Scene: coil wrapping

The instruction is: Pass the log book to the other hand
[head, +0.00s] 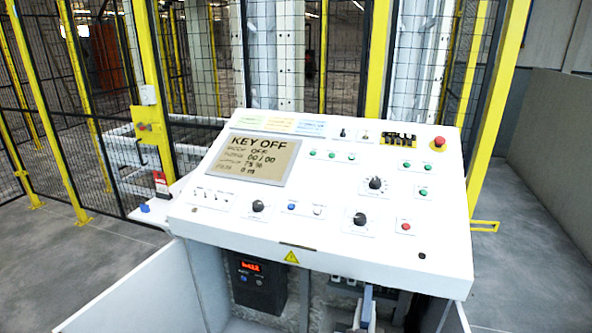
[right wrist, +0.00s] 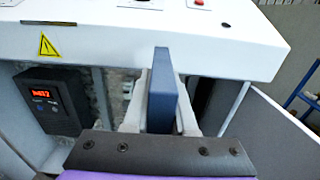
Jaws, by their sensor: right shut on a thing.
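The log book is a dark blue, narrow slab seen edge-on. It stands upright between the two pale fingers of my right gripper (right wrist: 161,98) in the right wrist view, and the book (right wrist: 161,85) reaches above the fingertips. In the head view the log book (head: 367,302) shows small at the bottom edge, with my right gripper (head: 366,318) partly cut off by the frame. They are in front of the open lower part of the control console. My left gripper is in neither view.
The white control console (head: 330,215) fills the middle, its screen (head: 249,160) reading KEY OFF. A yellow-posted mesh fence (head: 152,80) stands behind. Grey floor is clear at right.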

